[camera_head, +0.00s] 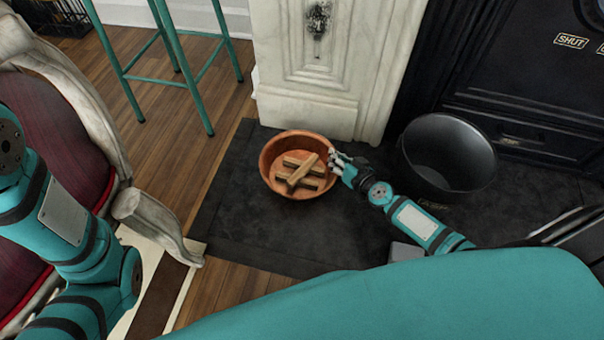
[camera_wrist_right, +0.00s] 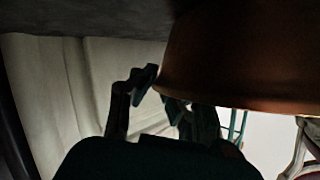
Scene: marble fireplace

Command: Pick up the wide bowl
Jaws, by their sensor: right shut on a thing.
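The wide bowl (camera_head: 297,143) is round and orange-brown, with several short wooden sticks (camera_head: 300,172) lying crossed inside it. It is over the dark hearth slab; I cannot tell whether it touches the slab. My right gripper (camera_head: 335,160) is at the bowl's right rim, shut on it. In the right wrist view the bowl (camera_wrist_right: 245,55) fills the upper right, and the gripper fingers (camera_wrist_right: 162,92) are at its edge. My left arm shows at the left of the head view, but its gripper is out of view.
A black bucket (camera_head: 447,150) stands right of the bowl, close to my right arm. The white marble fireplace column (camera_head: 320,95) rises behind the bowl. A carved red chair (camera_head: 75,125) is at left, with a teal stool (camera_head: 165,50) behind. The hearth slab (camera_head: 240,220) is clear left of the bowl.

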